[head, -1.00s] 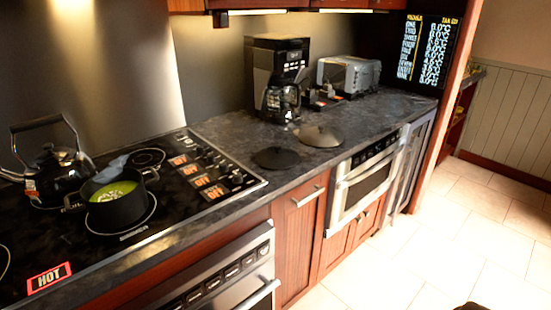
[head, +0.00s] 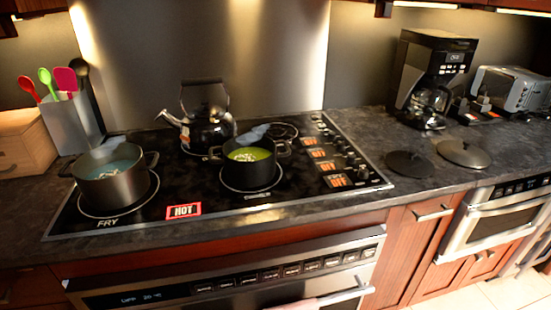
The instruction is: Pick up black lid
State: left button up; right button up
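The black lid (head: 409,164) lies flat on the dark countertop, to the right of the stovetop. A larger grey-beige lid (head: 463,153) lies just right of it. Neither of my grippers shows in the head view.
A black pot (head: 250,168) with green contents and a grey pot (head: 112,176) with bluish contents stand on the stovetop (head: 200,190). A kettle (head: 204,130) stands behind. A coffee maker (head: 432,80) and toaster (head: 511,92) stand behind the lids. An oven (head: 225,280) is below.

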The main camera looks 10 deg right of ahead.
aim_at(411, 164)
jog(key=i+l, duration=0.1)
jog(key=l, duration=0.35)
jog(key=i+l, duration=0.1)
jog(key=l, duration=0.3)
jog(key=i+l, duration=0.1)
jog(key=l, duration=0.35)
jog(key=i+l+u, duration=0.1)
jog(key=l, duration=0.3)
